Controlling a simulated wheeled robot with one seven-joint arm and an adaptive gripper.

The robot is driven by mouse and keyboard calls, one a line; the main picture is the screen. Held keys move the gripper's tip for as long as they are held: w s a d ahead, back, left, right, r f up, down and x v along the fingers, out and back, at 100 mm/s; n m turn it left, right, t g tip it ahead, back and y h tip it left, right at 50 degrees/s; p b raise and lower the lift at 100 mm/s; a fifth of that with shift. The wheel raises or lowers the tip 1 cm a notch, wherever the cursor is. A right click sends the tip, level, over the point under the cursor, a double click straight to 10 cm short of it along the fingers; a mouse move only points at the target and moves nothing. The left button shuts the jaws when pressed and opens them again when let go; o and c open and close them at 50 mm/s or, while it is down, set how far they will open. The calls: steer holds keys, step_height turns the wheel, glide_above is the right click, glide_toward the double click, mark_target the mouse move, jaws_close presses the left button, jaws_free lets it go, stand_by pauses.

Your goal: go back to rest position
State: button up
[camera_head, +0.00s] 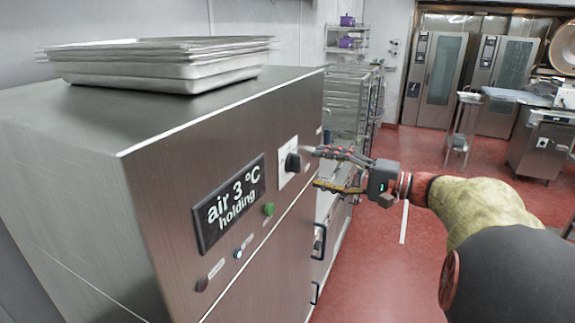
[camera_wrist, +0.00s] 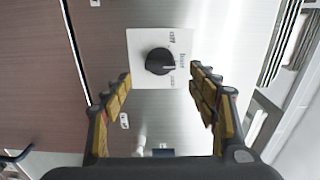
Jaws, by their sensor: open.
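My gripper (camera_head: 318,168) is open and empty, in front of the steel cabinet's panel. A black rotary knob (camera_head: 292,162) on a white plate is on that panel, just left of the fingertips in the head view. In the wrist view the knob (camera_wrist: 159,61) lies ahead between the two spread fingers (camera_wrist: 160,75), apart from both. Its plate carries small lettering, including what looks like "OFF". My arm reaches in from the right side of the head view.
The steel cabinet (camera_head: 150,125) has a display (camera_head: 228,204) reading "air 3 °C holding", a green button (camera_head: 268,209) and stacked trays (camera_head: 160,70) on top. A wire rack (camera_head: 350,105) stands behind. Red floor (camera_head: 385,265) lies open below my arm. Ovens (camera_head: 433,75) stand far back.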

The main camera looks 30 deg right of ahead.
steer(key=shift+s+d, duration=0.2)
steer(key=shift+s, duration=0.05)
stand_by(0.3)
